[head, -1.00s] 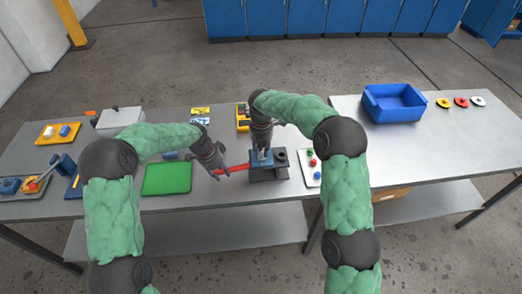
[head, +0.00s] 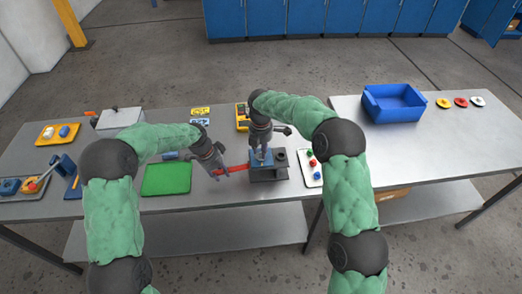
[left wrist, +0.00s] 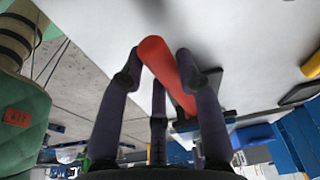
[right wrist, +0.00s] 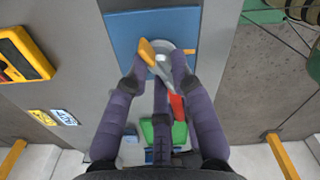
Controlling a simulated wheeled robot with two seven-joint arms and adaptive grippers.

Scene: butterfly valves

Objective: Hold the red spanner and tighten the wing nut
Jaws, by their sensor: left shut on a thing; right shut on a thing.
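The red spanner (head: 237,169) reaches from my left gripper (head: 218,168) to the blue block of the valve stand (head: 268,174). My left gripper is shut on the spanner's handle; in the left wrist view the red handle (left wrist: 160,62) lies between the fingers. My right gripper (head: 261,156) points down over the blue block, shut on the wing nut. In the right wrist view an orange wing of the nut (right wrist: 147,52) shows between the fingertips, beside a grey round part. Part of the red spanner (right wrist: 176,106) shows under the fingers. The fingers hide much of the nut.
A green mat (head: 166,179) lies left of the valve stand. A white tray with coloured knobs (head: 311,180) stands close on its right. A yellow meter (head: 242,122) lies behind. A blue bin (head: 393,103) and coloured discs (head: 461,102) are on the right table.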

